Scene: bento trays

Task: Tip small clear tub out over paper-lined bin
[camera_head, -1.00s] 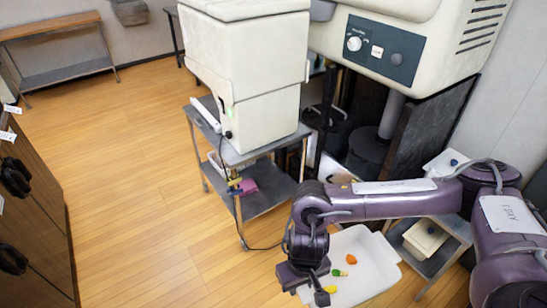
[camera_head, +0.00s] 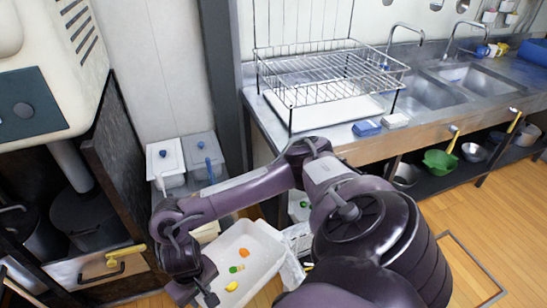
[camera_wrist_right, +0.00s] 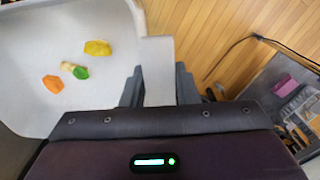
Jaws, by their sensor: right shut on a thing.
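A pale white tub (camera_head: 262,262) shows low in the head view, with a few orange, green and yellow food pieces in it. In the right wrist view the same tub (camera_wrist_right: 30,25) fills the upper left, the pieces lying on its floor. My right gripper (camera_wrist_right: 158,85) is shut on the tub's edge, a pale strip of it between the fingers. In the head view my right gripper (camera_head: 205,292) is at the tub's near left corner. A white, printed-looking container (camera_head: 297,240) stands just right of the tub, partly behind my arm; I cannot tell whether it is the paper-lined bin. My left gripper is out of view.
A steel counter (camera_head: 350,150) with a wire rack (camera_head: 330,70) and sinks (camera_head: 430,90) runs along the right. A dark cabinet (camera_head: 120,170) is at left. Wooden floor (camera_head: 480,240) is open at lower right.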

